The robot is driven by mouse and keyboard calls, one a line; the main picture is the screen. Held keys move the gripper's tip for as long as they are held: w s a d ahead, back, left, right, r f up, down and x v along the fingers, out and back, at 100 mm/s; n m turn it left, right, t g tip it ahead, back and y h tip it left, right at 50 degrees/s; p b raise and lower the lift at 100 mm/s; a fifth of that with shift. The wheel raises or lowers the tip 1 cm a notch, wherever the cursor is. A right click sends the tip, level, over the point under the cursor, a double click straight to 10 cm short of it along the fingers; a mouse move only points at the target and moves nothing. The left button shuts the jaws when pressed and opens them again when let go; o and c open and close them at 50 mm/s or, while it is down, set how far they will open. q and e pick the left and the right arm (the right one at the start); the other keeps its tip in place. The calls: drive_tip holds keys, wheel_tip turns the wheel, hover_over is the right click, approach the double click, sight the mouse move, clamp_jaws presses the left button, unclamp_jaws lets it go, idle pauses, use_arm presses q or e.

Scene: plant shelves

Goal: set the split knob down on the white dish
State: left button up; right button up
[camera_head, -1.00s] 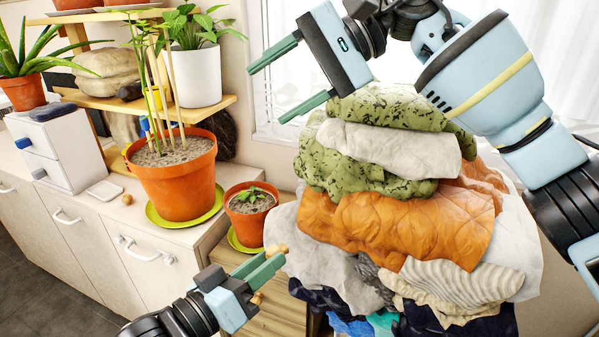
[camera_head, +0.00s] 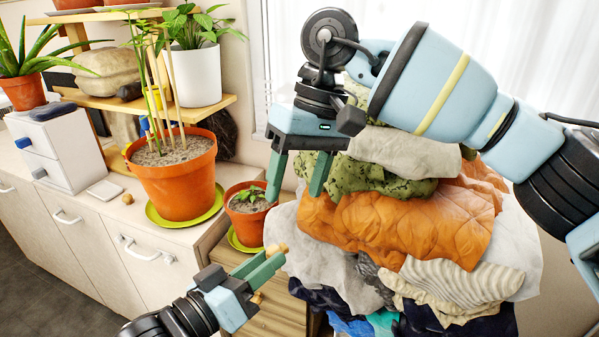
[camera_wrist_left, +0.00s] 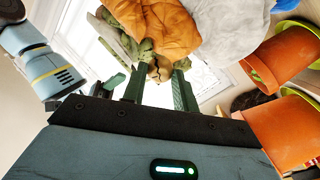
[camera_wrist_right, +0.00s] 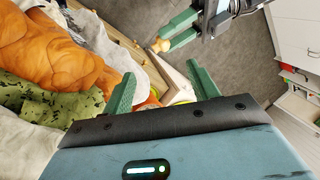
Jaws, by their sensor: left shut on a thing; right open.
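The split knob (camera_head: 277,249) is a small tan wooden piece held at the fingertips of my left gripper (camera_head: 273,257), in front of the cloth pile. The knob shows between the fingers in the left wrist view (camera_wrist_left: 158,70) and at the fingertips in the right wrist view (camera_wrist_right: 160,45); its split cannot be made out. The white dish (camera_head: 104,190) is a small, flat, square-looking dish on the counter at left, well apart from both grippers. My right gripper (camera_head: 294,197) is open and empty, pointing down before the cloth pile, above and right of the left one.
A large orange pot (camera_head: 178,182) and a small potted seedling (camera_head: 249,207) stand between the dish and my grippers. A small brown round piece (camera_head: 127,199) lies by the dish. White drawers (camera_head: 62,150) stand behind it. The cloth pile (camera_head: 395,222) fills the right.

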sight(280, 247)
drive_tip(key=x, duration=1.1)
drive_tip(key=c, duration=1)
use_arm(q)
drive_tip(key=o, duration=0.9)
drive_tip(key=shift+o, duration=0.2)
